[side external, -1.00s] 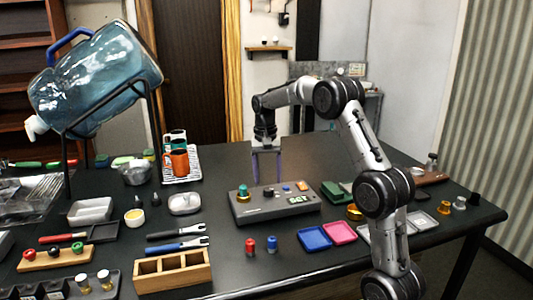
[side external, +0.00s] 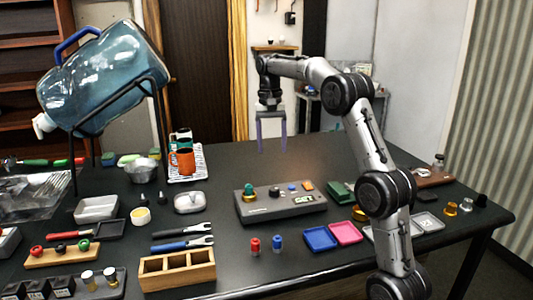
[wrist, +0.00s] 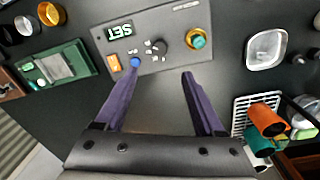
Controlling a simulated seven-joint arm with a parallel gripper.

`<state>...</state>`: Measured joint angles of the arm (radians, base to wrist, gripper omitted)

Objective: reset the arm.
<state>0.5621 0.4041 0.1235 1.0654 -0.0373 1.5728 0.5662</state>
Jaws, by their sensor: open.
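My gripper (side external: 272,148) is open and empty, its two purple fingers pointing down above the back of the black table. It hangs clear behind the grey control box (side external: 283,209). In the wrist view my gripper (wrist: 161,73) has its fingers spread, with only bare table between them. The control box (wrist: 180,22) lies beyond the fingertips there, with a green display (wrist: 120,31), a blue button (wrist: 135,62), a black knob (wrist: 159,47) and a teal knob on a brass ring (wrist: 196,39).
A large blue water jug (side external: 105,80) tilts on a black rack at far left. Blue (side external: 320,238) and pink (side external: 346,233) trays and a wooden box (side external: 178,270) lie in front. The table behind the control box is clear.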

